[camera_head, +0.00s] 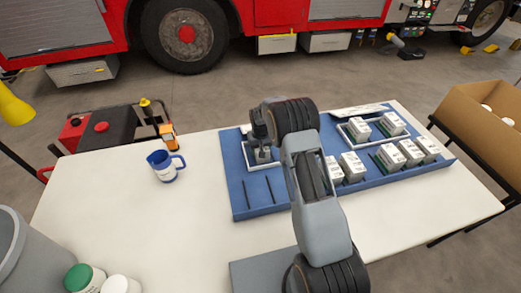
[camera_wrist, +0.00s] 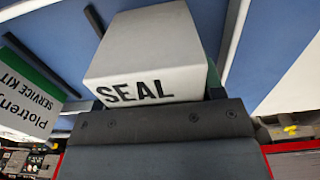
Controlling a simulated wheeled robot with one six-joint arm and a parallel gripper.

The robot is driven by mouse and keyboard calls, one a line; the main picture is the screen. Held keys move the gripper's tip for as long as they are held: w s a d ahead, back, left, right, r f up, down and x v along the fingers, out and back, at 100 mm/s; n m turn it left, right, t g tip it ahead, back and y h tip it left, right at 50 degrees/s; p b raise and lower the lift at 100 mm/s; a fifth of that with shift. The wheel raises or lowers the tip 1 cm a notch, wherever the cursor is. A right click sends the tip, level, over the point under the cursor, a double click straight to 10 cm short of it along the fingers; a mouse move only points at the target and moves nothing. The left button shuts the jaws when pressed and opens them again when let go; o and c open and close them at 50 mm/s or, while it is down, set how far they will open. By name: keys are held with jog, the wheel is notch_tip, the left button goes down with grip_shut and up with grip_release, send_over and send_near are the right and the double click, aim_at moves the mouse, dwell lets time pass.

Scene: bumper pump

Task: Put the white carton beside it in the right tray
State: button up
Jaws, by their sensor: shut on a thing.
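My gripper (camera_head: 262,150) is over the left tray (camera_head: 275,167), at the left part of the blue board. It is shut on a white carton marked SEAL (camera_wrist: 150,55), which fills the middle of the wrist view. In the head view my gripper and arm largely hide this carton, and I cannot tell whether it touches the tray.
Several more white cartons (camera_head: 410,151) stand in a row in front of the right tray. A white sign (camera_head: 360,110) lies at the board's back edge. A brown box (camera_head: 485,112) is at right.

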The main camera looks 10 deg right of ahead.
jog(key=o, duration=1.2)
notch_tip(320, 180, up, 12)
jog(key=shift+f, duration=0.15)
jog(key=s+r+t, duration=0.2)
jog(key=s+r, duration=1.1)
jog(key=s, duration=0.1)
jog(key=shift+t, duration=0.9)
jog(key=shift+s+a, duration=0.1)
jog(key=shift+s, duration=7.8)
